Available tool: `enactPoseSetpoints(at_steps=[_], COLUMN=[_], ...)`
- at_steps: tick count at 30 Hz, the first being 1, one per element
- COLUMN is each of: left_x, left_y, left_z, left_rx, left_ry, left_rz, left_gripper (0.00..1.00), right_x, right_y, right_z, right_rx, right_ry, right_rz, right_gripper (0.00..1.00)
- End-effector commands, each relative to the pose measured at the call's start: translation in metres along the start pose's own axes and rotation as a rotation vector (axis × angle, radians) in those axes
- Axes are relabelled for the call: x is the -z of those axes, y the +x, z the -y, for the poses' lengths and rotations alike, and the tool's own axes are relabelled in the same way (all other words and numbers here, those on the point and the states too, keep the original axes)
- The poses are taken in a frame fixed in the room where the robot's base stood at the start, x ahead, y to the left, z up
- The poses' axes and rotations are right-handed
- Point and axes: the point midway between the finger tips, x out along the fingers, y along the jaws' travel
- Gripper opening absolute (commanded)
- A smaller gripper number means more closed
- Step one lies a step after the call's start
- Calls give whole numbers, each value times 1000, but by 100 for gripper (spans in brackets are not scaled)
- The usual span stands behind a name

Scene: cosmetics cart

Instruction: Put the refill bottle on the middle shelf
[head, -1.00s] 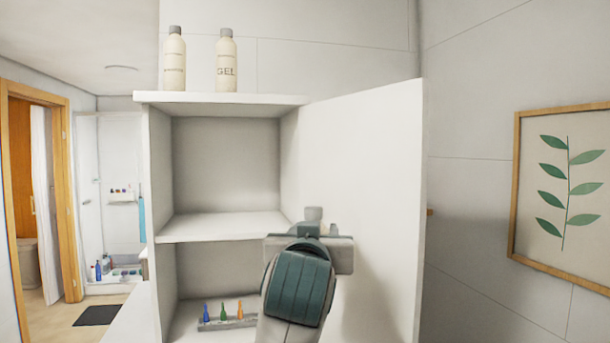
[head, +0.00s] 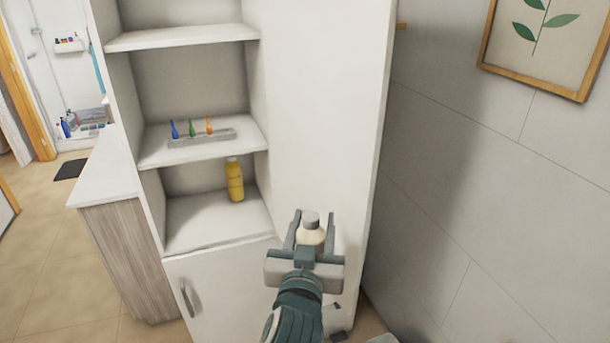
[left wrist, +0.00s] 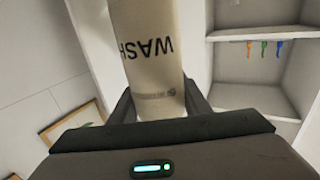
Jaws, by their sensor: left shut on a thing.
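The refill bottle (head: 310,234) is cream with a grey cap and stands upright between the fingers of my left gripper (head: 312,230), in front of the cabinet's white side panel. In the left wrist view the same bottle (left wrist: 152,55) shows the word WASH, upside down, between both fingers. My left gripper is shut on it. My right gripper is not in view.
The shelf above (head: 180,36) looks empty. A yellow bottle (head: 235,182) stands on the lower shelf (head: 205,222), above a closed door (head: 225,285). The white side panel (head: 320,130) stands right of the shelves. A counter (head: 108,170) is at left.

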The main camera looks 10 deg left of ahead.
Motion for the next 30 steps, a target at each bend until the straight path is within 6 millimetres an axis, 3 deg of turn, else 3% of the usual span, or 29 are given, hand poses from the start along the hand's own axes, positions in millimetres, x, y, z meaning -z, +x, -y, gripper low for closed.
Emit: enactPoseSetpoints(at_steps=[1, 3, 9, 14, 30], left_x=[-38, -70, -122, -135, -135], left_y=[-9, -20, -39, -45, -45], left_z=[-4, -10, -22, -26, -26], left_rx=[-10, -25, -57, -69, -70], left_ry=[1, 1, 0, -1, 0], left_rz=[9, 8, 2, -2, -2], left_gripper=[11, 11, 11, 11, 11], right_x=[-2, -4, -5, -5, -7], right_y=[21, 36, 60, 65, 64], right_z=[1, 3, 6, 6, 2], right_rx=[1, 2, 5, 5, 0], right_ry=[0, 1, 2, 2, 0], right_rz=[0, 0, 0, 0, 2], right_gripper=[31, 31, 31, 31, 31])
